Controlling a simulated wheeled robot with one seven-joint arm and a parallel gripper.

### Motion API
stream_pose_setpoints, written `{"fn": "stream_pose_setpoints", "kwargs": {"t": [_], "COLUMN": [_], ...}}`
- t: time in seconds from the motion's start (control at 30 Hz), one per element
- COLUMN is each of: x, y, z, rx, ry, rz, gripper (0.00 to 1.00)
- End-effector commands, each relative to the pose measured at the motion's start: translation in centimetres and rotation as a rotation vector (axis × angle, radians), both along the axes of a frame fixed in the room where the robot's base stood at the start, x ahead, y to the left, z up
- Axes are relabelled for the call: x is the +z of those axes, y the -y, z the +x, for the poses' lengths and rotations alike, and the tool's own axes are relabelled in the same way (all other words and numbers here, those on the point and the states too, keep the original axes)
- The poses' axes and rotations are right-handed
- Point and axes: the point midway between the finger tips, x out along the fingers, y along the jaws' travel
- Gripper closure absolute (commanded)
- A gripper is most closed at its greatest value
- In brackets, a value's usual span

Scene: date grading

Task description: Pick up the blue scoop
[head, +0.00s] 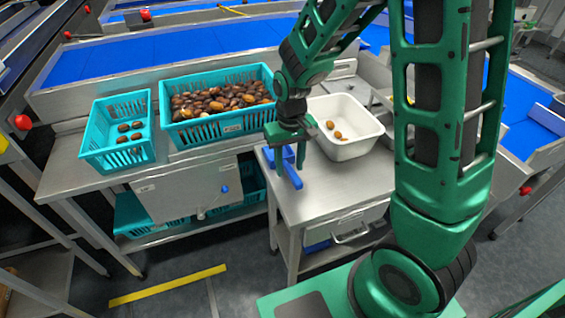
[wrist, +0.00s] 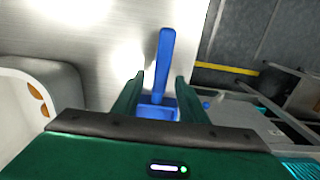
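The blue scoop (head: 293,177) lies on the steel table, near its left edge, beneath my gripper (head: 288,148). In the wrist view the scoop's handle (wrist: 164,60) points up the picture, and its bowl lies between the two fingers of my gripper (wrist: 160,78). The fingers are apart, with a gap on each side of the handle. My gripper hides part of the scoop in the head view. The height of the fingertips above the table is hard to tell.
A white tub (head: 352,147) with a few dates stands right of the scoop. A large teal crate (head: 222,128) full of dates and a smaller teal crate (head: 120,160) with several dates stand on the bench to the left. The table front (head: 325,195) is clear.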

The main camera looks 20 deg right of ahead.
Motion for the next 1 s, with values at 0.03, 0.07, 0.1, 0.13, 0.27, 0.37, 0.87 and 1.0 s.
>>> {"fn": "stream_pose_setpoints", "kwargs": {"t": [0.03, 0.07, 0.1, 0.13, 0.27, 0.37, 0.87, 1.0], "x": [0.0, 0.0, 0.0, 0.0, 0.0, 0.1, 1.8, 4.3], "y": [0.0, 0.0, 0.0, 0.0, 0.0, 0.0, 0.0, 0.0], "z": [0.0, 0.0, 0.0, 0.0, 0.0, 0.0, 0.2, 0.2], "rx": [0.000, 0.000, 0.000, 0.000, 0.000, 0.000, 0.000, 0.000], "ry": [0.000, 0.000, 0.000, 0.000, 0.001, 0.001, 0.005, 0.007], "rz": [0.000, 0.000, 0.000, 0.000, 0.000, 0.000, 0.002, 0.003], "gripper": [0.61, 0.61, 0.63, 0.71, 1.00, 1.00, 1.00, 1.00]}}
